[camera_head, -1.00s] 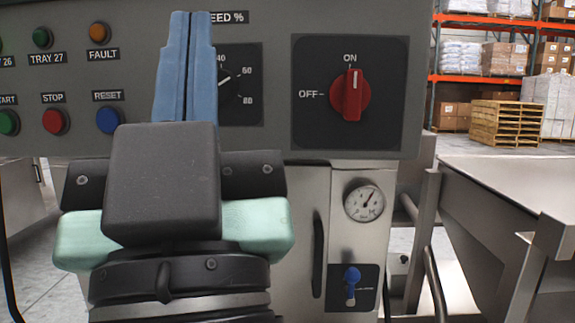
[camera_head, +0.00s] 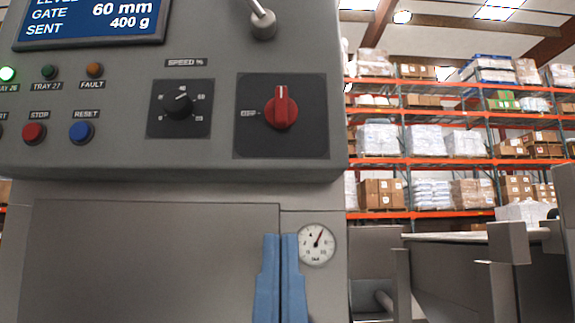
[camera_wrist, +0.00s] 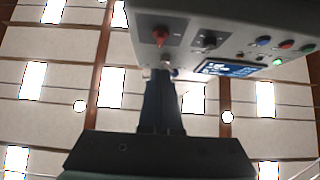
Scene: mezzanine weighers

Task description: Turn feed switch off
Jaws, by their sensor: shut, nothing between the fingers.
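The red rotary feed switch (camera_head: 282,108) sits on a dark square plate (camera_head: 305,145) at the right of the grey control panel. Its white pointer line stands upright, away from the OFF mark on its left. The ON label is not readable now. The switch also shows in the wrist view as a red knob (camera_wrist: 160,36), beyond my fingertips. My gripper (camera_head: 281,238) has blue fingers, shut together and empty. It is at the bottom of the head view, below the panel and apart from the switch. In the wrist view the fingers (camera_wrist: 161,76) look dark.
Left of the switch is a black speed dial (camera_head: 178,104). A red STOP button (camera_head: 34,134) and a blue RESET button (camera_head: 81,132) are further left. A metal lever (camera_head: 262,22) sticks out above. A round gauge (camera_head: 317,244) is beside my fingers.

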